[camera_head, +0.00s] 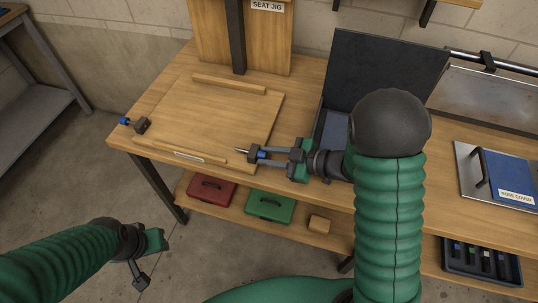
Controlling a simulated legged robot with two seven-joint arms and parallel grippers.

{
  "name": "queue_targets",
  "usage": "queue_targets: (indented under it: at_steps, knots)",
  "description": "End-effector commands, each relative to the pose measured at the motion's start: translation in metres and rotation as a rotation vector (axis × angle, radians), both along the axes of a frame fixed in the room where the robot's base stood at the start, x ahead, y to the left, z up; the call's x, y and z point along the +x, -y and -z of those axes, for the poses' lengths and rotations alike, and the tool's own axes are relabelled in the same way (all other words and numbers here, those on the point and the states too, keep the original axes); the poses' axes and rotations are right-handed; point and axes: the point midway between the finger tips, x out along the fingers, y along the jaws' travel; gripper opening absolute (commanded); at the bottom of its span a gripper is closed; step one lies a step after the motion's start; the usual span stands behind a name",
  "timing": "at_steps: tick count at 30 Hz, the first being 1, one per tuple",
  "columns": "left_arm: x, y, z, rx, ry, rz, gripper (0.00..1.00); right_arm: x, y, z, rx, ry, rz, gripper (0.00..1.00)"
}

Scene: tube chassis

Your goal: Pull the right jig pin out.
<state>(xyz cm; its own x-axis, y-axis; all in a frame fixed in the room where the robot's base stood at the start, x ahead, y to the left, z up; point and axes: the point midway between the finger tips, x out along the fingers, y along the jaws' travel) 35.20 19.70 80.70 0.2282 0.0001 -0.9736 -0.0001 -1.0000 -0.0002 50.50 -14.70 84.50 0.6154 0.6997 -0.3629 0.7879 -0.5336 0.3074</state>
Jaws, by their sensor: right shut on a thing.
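The right jig pin (262,154) has a blue knob and sits at a dark block on the right edge of the wooden jig board (210,115). Its thin metal tip shows on the left side of the block, over the board. My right gripper (266,155) comes in from the right and is shut on the pin's blue knob, with its fingers partly hiding it. My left gripper (140,280) hangs low at the left, over the floor and away from the bench. I cannot tell its opening.
A left pin (125,121) with a blue knob sits at its own block on the board's left edge. A dark open case (385,75) stands behind my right arm. A blue cover (509,175) lies at right. Red (211,191) and green (270,204) boxes sit on the lower shelf.

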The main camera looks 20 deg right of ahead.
Motion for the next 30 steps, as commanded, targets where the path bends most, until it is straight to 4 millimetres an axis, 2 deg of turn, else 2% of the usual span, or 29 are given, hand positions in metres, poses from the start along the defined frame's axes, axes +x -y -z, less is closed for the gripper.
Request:
queue_targets:
  at_steps: [27, 30]
  knots:
    - [0.0, 0.0, 0.0, 0.0, 0.0, 0.0, 0.36, 0.0, 0.0005, 0.0005, -0.001, -0.002, 0.001, 0.0]
    - [0.0, 0.0, -0.0025, 0.0, 0.0, 0.0, 0.36, -0.0033, 0.0074, -0.0001, -0.002, -0.002, 0.003, 0.0]
